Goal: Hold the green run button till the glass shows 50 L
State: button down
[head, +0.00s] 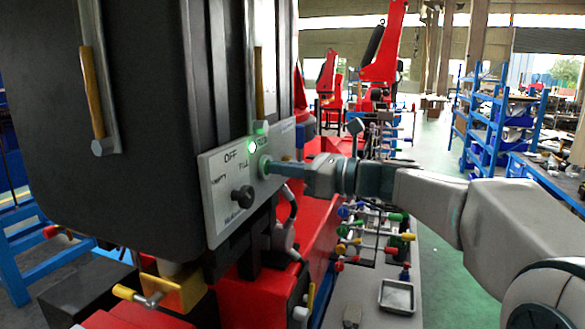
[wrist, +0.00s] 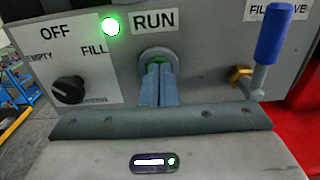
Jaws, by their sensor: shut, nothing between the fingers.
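The green run button (wrist: 158,59) sits in a grey ring under the RUN label in the wrist view, mostly hidden by my fingers. My gripper (wrist: 158,70) is shut and empty, its fingertips against the button; the head view shows it (head: 268,166) at the panel too. A green lamp (wrist: 111,27) beside RUN is lit; it also glows in the head view (head: 252,147). Two upright sight glasses on the black tank, left (head: 94,85) and right (head: 259,80), show amber columns with tops at similar heights. No litre marks are readable.
A black selector knob (wrist: 68,90) sits among OFF, FILL and EMPTY labels; its pointing is hard to tell. A blue-handled valve (wrist: 273,35) stands upright right of the button. Red machinery (head: 318,210) lies below the panel. Green floor (head: 445,255) shows right.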

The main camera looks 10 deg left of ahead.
jog(key=shift+s+a+r, duration=0.1)
jog(key=shift+s+a, duration=0.1)
dwell(0.6)
jog(key=s+d+b, duration=0.1)
jog(key=d+b, duration=0.1)
jog(key=d, duration=1.2)
jog(key=shift+s, duration=0.35)
jog(key=shift+d, duration=0.1)
